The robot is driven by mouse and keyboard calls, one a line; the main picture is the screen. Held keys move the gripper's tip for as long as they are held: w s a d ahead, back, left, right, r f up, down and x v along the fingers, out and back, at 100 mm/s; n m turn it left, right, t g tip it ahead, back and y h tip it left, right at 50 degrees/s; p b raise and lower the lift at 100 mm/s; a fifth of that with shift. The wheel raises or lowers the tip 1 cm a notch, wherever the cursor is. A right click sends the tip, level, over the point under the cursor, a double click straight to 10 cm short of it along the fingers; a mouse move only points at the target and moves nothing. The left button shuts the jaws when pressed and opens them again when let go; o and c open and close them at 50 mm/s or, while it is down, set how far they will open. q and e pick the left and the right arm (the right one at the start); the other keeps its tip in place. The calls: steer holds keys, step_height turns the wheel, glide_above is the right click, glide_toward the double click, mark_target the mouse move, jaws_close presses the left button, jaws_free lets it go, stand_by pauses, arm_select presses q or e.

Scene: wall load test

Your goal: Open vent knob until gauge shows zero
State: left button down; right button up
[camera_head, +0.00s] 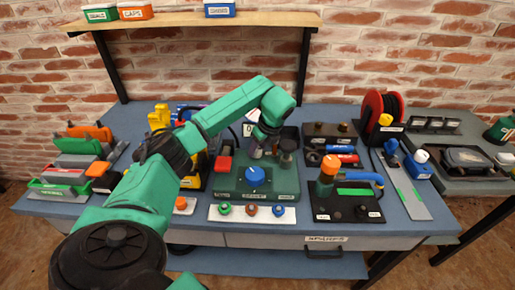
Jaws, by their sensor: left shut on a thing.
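A green test block (285,187) stands at the middle of the bench, with a large blue round dial or knob (255,176) on its front part. My left gripper (258,153) points down over the back of the block, behind the blue dial. It is shut on a small part there, which looks like the vent knob; the fingers and wrist hide most of it. A dark round fitting (287,145) stands just right of the gripper. A gauge reading cannot be made out.
A white strip with several coloured caps (251,211) lies in front of the block. A red-topped part (223,163) is close on the left. A black board (345,203) with an orange-capped valve (328,172) is on the right. A hose reel (380,112) stands behind.

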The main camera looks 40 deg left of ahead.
arm_select(q)
steer(key=shift+w+r, duration=0.1)
steer(key=shift+c, duration=2.1)
jaws_free()
steer(key=p+v, duration=0.2)
steer(key=v, duration=1.2)
steer(key=shift+d+r+p, duration=0.2)
steer(key=shift+r+p, duration=0.05)
steer(key=shift+p, duration=0.05)
steer(key=shift+f, duration=0.1)
